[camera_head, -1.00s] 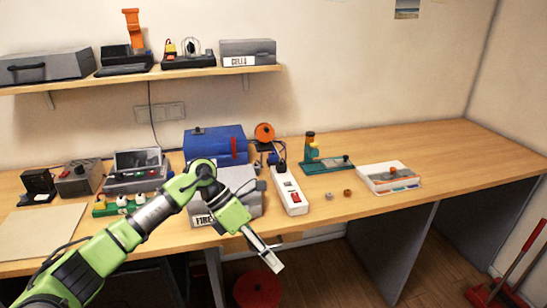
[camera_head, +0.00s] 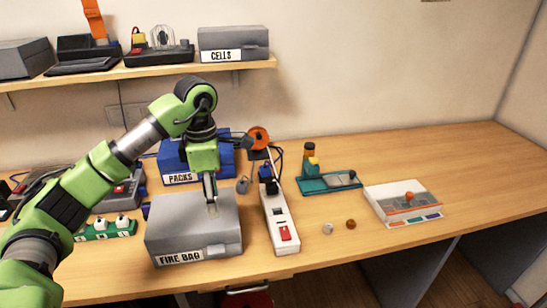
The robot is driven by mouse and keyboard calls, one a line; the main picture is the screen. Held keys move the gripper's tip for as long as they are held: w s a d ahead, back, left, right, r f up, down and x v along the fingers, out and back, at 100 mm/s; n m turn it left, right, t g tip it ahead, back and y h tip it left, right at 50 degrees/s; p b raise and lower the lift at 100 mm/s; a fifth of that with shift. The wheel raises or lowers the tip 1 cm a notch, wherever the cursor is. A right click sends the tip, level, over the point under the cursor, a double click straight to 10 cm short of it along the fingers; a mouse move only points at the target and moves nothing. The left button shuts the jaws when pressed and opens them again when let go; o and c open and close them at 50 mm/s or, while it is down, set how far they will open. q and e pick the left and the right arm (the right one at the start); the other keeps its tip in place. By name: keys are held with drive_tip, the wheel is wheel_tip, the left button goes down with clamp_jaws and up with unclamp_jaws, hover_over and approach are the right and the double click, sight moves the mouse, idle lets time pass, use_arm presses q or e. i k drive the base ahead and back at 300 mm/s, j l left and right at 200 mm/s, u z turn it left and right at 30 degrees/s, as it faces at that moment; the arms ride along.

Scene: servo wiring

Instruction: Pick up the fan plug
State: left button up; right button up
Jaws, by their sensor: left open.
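An orange round fan (camera_head: 259,138) stands at the back, right of the blue box. A dark blue plug-like piece (camera_head: 268,186) sits at the far end of the white power strip (camera_head: 277,220), with dark cable beside it. A small grey piece (camera_head: 243,185) lies left of the strip. I cannot tell for certain which is the fan plug. My left gripper (camera_head: 212,207) is open and points down over the grey FIRE BAG box (camera_head: 180,232), left of the strip and apart from both pieces. My right gripper is not in view.
The blue PACKS box (camera_head: 181,179) stands behind the FIRE BAG box. A teal stand (camera_head: 322,184) and a white tray (camera_head: 404,204) are to the right, with two small round parts (camera_head: 339,227) near them. The table's right end is clear.

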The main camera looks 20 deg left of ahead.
sight(264, 172)
drive_tip(key=i, duration=1.1)
